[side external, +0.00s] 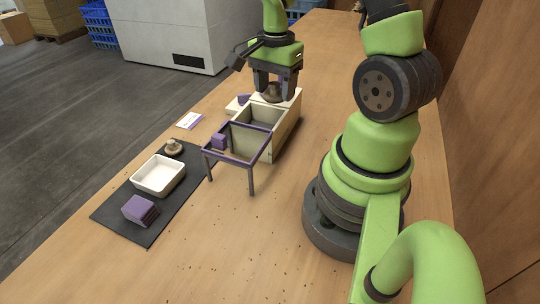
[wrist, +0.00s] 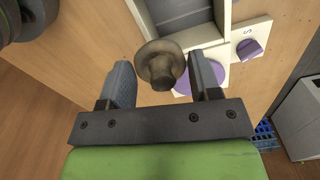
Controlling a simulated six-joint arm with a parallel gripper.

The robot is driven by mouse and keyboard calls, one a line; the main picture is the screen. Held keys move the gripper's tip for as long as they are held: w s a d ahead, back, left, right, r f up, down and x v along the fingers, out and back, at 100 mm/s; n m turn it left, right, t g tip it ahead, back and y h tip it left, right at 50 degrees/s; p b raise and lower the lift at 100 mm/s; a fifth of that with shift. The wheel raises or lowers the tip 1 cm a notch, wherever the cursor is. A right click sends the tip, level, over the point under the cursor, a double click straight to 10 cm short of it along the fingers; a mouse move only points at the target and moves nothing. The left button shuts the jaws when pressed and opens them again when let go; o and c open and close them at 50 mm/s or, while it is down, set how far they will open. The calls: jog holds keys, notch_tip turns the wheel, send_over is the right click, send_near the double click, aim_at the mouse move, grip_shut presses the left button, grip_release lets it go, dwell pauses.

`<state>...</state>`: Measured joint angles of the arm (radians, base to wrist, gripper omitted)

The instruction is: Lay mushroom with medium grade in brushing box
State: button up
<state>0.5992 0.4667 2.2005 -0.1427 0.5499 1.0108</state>
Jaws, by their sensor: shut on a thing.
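My gripper (side external: 275,84) is shut on a brown mushroom (side external: 272,92) and holds it above the far end of a pale open box with compartments (side external: 284,132). In the wrist view the mushroom (wrist: 160,64) sits between the fingers of my gripper (wrist: 163,80), stem towards the camera. A second mushroom (side external: 173,147) lies on the dark mat (side external: 118,211), behind a white tray (side external: 158,190) that looks empty. No label shows which container is the brushing box.
A purple frame on legs (side external: 252,182) stands at the pale box's near end, with a purple block (side external: 218,141) by it. Another purple block (side external: 140,210) lies on the mat. The front tabletop is clear apart from crumbs.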

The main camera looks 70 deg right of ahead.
aim_at(306, 140)
jog(key=s+d+f+m, duration=0.2)
jog(key=s+d+m, duration=0.4)
jog(key=m, duration=0.5)
jog(key=f, duration=0.6)
jog(key=a+f, duration=0.1)
jog(key=f, duration=0.3)
jog(key=shift+s+a+f, duration=0.1)
jog(key=shift+s, duration=0.3)
jog(key=shift+f+m, duration=0.15)
jog(key=shift+m, duration=0.15)
jog(key=o, duration=0.7)
